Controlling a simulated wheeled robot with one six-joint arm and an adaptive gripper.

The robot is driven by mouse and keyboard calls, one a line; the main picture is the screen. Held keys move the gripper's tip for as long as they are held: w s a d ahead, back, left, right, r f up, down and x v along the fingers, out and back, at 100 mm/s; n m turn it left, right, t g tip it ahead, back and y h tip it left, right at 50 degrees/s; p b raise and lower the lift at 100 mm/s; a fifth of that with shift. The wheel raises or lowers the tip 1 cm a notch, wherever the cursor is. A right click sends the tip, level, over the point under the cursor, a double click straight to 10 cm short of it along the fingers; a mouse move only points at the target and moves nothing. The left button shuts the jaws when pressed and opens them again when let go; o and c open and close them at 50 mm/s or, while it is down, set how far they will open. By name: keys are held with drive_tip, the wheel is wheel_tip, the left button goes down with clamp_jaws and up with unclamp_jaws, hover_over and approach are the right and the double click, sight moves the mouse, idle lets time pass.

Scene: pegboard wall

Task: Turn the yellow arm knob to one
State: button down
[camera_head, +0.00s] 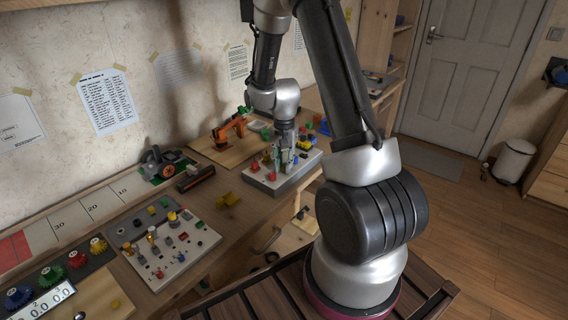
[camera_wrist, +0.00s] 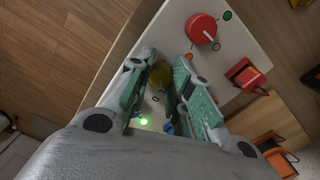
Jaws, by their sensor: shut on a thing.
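The yellow arm knob (camera_wrist: 160,74) shows in the wrist view, on a white panel (camera_wrist: 240,40), between the two fingers. My gripper (camera_wrist: 156,88) has its green-padded fingers on either side of the knob and is shut on it. The fingers hide part of the knob and any marks beside it, so I cannot read its setting. In the head view, my gripper (camera_head: 284,164) points down over the white panel (camera_head: 262,186) on the bench, and it hides the held knob there.
On the same panel are a large red knob (camera_wrist: 201,28), a red switch (camera_wrist: 247,75), a green button (camera_wrist: 227,15) and a lit green lamp (camera_wrist: 144,121). An orange model arm (camera_head: 230,126) stands behind. Another control panel (camera_head: 140,262) lies to the left.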

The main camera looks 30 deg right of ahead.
sight(284, 165)
drive_tip(key=c, duration=1.3)
unclamp_jaws()
drive_tip(key=shift+o, duration=0.2)
wheel_tip(284, 165, up, 12)
